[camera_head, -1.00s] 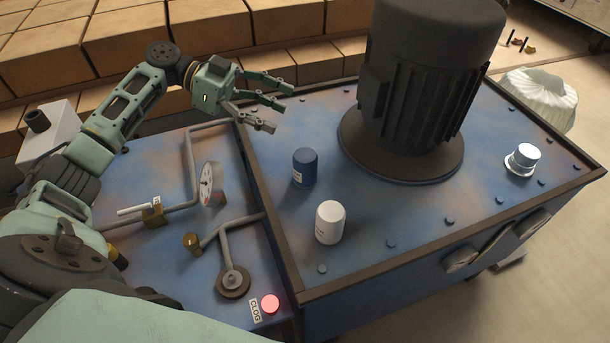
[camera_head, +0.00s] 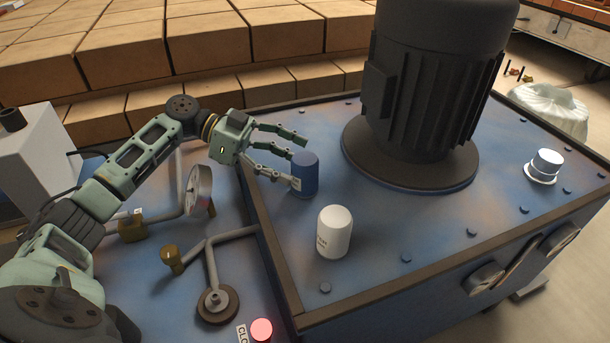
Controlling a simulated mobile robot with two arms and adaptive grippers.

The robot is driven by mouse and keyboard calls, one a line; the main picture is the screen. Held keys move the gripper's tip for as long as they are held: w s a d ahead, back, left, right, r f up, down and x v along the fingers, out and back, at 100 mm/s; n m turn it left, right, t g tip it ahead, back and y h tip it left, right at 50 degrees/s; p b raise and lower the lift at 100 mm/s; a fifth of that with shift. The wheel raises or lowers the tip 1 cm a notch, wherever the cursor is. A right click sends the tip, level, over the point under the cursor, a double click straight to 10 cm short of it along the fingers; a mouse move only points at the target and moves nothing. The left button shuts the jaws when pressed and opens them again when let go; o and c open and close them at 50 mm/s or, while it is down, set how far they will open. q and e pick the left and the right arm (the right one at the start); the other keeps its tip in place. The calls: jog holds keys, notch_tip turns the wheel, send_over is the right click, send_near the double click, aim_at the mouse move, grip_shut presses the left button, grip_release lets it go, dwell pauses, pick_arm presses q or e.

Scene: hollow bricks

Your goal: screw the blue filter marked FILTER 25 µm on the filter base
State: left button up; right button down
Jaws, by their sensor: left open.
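The blue filter (camera_head: 308,180) stands upright on the blue tank top; its marking is hard to read. My left gripper (camera_head: 300,162) is open beside it on the left. The lower finger overlaps the filter's left side in the picture, and the upper finger reaches behind its top. I cannot tell whether they touch it. A white filter (camera_head: 334,232) stands upright nearer the camera. A round brown disc with a raised centre (camera_head: 217,304), at the end of a pipe on the lower deck, looks like the filter base. My right gripper is not in view.
A large dark motor (camera_head: 425,100) stands behind the filters. A silver cap (camera_head: 545,165) sits on the tank's right. A gauge (camera_head: 199,190), pipes and a lit red CLOG lamp (camera_head: 261,330) are on the lower deck. A raised dark rim (camera_head: 262,230) edges the tank top.

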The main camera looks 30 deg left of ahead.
aim_at(305, 171)
pick_arm(q)
jog(key=x, duration=0.4)
jog(key=shift+d+f, duration=0.1)
jog(key=shift+f, duration=0.25)
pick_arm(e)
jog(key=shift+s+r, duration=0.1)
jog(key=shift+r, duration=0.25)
pick_arm(q)
jog(key=shift+c, duration=0.3)
